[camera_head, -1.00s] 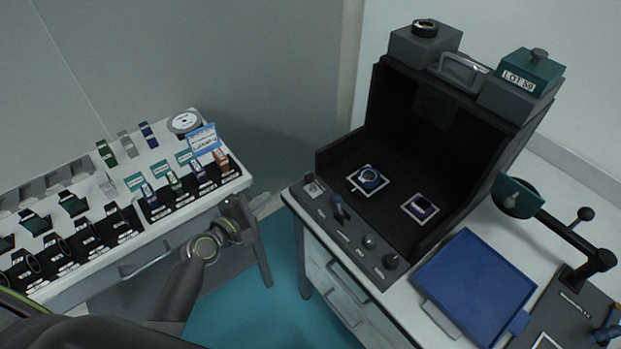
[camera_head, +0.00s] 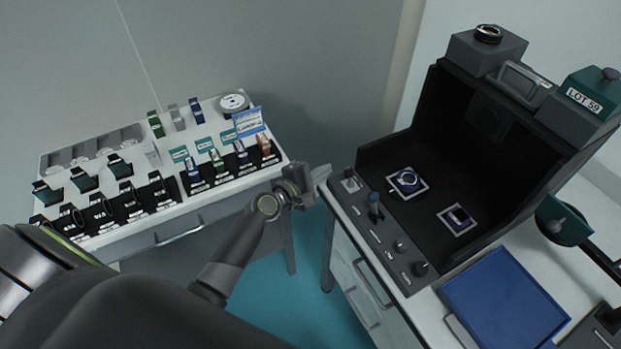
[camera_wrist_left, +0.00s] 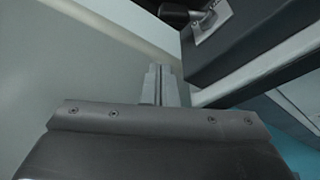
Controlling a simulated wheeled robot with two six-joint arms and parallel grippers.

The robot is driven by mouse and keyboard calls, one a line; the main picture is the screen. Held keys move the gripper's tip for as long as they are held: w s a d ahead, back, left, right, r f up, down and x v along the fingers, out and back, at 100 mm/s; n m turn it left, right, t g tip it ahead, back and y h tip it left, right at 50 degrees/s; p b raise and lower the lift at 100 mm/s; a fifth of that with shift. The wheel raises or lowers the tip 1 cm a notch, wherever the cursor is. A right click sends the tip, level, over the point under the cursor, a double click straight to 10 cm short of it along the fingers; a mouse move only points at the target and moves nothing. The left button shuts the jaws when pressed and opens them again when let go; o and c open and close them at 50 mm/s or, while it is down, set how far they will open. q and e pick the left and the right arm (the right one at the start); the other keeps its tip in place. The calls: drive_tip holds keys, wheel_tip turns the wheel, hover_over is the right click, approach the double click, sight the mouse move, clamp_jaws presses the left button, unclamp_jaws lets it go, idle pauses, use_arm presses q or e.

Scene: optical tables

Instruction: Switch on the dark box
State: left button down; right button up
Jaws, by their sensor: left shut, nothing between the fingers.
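The dark box (camera_head: 436,120) is an open-fronted black booth on the right-hand table. My left gripper (camera_head: 322,172) is shut and empty, just left of the panel's left end. In the left wrist view its closed fingers (camera_wrist_left: 160,84) point toward the panel's corner, with the switch plate (camera_wrist_left: 212,22) ahead and to the right.
A blue tray (camera_head: 505,302) lies right of the panel. A display table (camera_head: 165,222) with several watches and bands stands at left. A LOT 59 box (camera_head: 592,95) and a lamp-like arm (camera_head: 562,222) stand at right. Teal floor shows between the tables.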

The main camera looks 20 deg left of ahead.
sight(336, 182)
use_arm(q)
drive_tip(key=x, duration=0.2)
drive_tip(key=shift+w+d+r, duration=0.2)
drive_tip(key=shift+w+d, duration=0.15)
drive_tip(key=shift+s+d+r+p, duration=0.55)
drive_tip(key=shift+s+d+p, duration=0.15)
drive_tip(key=shift+p, duration=0.3)
drive_tip(key=shift+s+d+r+p, duration=0.25)
drive_tip(key=shift+s+d+p, duration=0.05)
drive_tip(key=shift+s+d, duration=0.15)
drive_tip(key=shift+w, duration=0.1)
